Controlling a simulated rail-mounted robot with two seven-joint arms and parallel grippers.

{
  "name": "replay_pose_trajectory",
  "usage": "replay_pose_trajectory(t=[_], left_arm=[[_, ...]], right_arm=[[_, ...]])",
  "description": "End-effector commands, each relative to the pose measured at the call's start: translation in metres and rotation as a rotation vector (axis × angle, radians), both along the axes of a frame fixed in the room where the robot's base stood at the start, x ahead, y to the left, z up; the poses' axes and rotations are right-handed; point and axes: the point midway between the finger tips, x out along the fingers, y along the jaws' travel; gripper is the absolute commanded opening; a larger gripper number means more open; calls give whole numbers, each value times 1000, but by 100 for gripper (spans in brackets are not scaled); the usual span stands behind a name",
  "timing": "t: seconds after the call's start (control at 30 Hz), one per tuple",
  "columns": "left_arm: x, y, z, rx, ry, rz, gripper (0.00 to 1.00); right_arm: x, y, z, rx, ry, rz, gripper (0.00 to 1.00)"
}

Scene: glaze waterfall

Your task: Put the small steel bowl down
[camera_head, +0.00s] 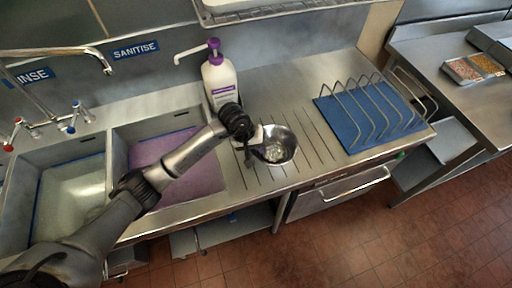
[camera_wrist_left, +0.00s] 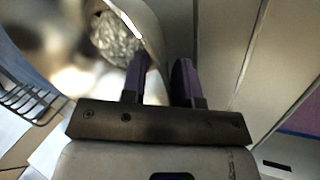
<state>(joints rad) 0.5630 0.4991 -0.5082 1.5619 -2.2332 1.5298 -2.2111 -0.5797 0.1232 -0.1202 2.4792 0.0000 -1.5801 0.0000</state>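The small steel bowl (camera_head: 279,146) is over the grooved drainboard right of the purple-floored sink. I cannot tell whether its base touches the board. Its inside shows a pale, mottled patch. My left gripper (camera_head: 254,143) is at the bowl's left edge. In the left wrist view the bowl (camera_wrist_left: 113,40) fills the upper left, and its wall runs between the dark purple fingers of the left gripper (camera_wrist_left: 161,75). My right gripper is not in view.
A white pump bottle (camera_head: 219,80) with a purple top stands behind the gripper. A wire rack on a blue mat (camera_head: 357,139) is to the right. The sink with the purple floor (camera_head: 203,184) is to the left. Grooved drainboard (camera_head: 312,137) lies clear between bowl and rack.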

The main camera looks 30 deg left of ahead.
Motion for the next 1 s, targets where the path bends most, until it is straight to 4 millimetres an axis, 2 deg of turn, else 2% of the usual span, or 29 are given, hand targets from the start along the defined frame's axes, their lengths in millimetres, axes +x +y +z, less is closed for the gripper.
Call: replay_pose_trajectory(t=[0.27,0.7,1.0], left_arm=[[0,3,10,1,-3,0,28],[-14,29,84,2,-2,0,28],[-20,38,111,1,0,0,28]], right_arm=[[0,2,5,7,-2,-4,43],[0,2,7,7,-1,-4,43],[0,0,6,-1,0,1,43]])
